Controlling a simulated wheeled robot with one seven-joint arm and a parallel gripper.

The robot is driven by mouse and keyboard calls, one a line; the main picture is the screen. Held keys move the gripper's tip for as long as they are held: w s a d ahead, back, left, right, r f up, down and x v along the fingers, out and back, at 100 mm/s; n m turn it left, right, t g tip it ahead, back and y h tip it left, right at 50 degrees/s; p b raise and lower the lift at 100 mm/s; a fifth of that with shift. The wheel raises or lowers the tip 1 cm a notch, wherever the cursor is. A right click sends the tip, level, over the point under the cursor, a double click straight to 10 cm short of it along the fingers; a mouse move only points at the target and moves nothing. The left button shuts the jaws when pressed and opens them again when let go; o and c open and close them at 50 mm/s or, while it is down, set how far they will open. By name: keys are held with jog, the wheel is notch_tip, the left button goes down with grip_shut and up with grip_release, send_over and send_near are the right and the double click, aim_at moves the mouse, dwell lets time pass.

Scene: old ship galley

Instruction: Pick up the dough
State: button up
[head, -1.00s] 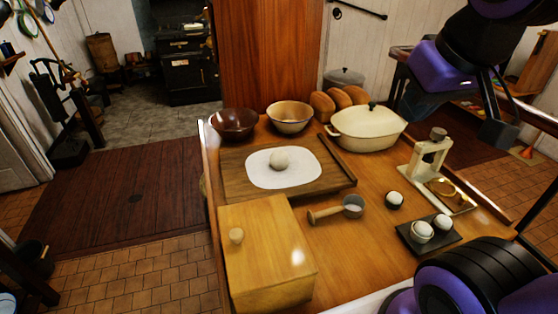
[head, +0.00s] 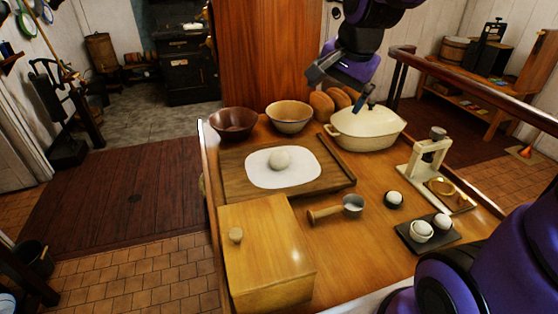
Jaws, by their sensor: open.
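The dough (head: 280,160) is a pale round ball. It sits on a white floured patch (head: 262,179) on a wooden board (head: 236,189) at the back left of the table. My gripper (head: 338,80) is open and empty, high above the back of the table. In the picture it shows above the loaves and the lidded pot, up and to the right of the dough, well apart from it.
A brown bowl (head: 233,122) and a cream bowl (head: 289,116) stand behind the board. A lidded pot (head: 367,130) is to the right. A wooden box (head: 262,250) is in front. A scoop (head: 350,204), a press (head: 425,165) and small round balls lie on the right.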

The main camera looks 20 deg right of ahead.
jog(key=w+f+m+y, duration=0.1)
jog(key=w+f+m, duration=0.7)
jog(key=w+f, duration=0.35)
jog(key=m+g+y, duration=0.1)
jog(key=m+y, duration=0.1)
jog(key=m, duration=0.7)
send_near(281, 153)
jog(key=f, duration=0.1)
jog(key=shift+x, duration=3.35)
jog(key=x, duration=0.4)
jog(key=shift+w+a+f, duration=0.15)
jog(key=shift+w+f, duration=0.1)
jog(key=shift+f, duration=0.1)
jog(key=c, duration=1.1)
jog(key=shift+r, duration=0.1)
